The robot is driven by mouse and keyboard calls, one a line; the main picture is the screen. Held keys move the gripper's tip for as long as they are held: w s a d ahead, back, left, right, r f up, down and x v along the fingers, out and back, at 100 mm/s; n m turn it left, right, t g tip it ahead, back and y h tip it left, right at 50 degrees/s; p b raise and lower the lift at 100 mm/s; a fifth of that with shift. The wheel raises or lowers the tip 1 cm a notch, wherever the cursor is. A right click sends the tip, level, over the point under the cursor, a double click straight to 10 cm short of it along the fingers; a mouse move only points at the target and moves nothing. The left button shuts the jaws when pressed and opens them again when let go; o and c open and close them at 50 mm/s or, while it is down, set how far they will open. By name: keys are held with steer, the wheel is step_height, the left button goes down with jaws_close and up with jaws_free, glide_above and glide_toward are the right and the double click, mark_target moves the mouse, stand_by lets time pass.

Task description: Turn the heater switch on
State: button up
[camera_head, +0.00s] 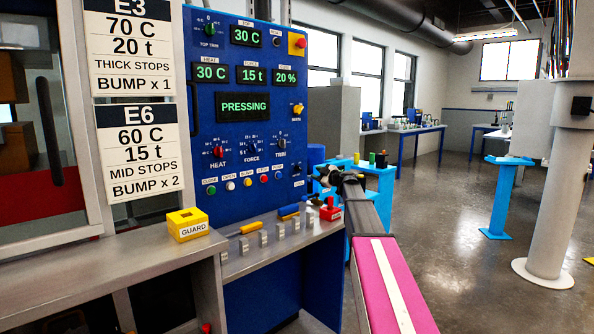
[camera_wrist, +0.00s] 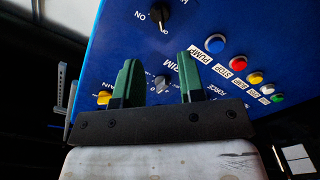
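The heater switch is a small black knob (camera_wrist: 160,13) at the top of the wrist view, with an ON mark to its left and an OFF mark below it. Its label is cut off by the frame edge, and I cannot tell firmly where it points. It sits low on the right of the blue control panel (camera_head: 207,110), past the blue pump button (camera_head: 278,176). My gripper (camera_wrist: 158,80) is open and empty, its two green fingers apart before the panel. The knob lies beyond the fingertips, not between them. In the head view my arm largely obscures the gripper.
The grey TRIM knob (camera_wrist: 162,82) shows between the fingers, the yellow MAIN knob (camera_wrist: 104,98) left of them. The blue pump button (camera_wrist: 214,44) and red stop button (camera_wrist: 237,63) are at right.

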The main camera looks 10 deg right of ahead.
mark_target(299, 169)
steer(key=x, duration=1)
steer(key=shift+w+a, duration=0.2)
steer(key=shift+w, duration=0.1)
jaws_close()
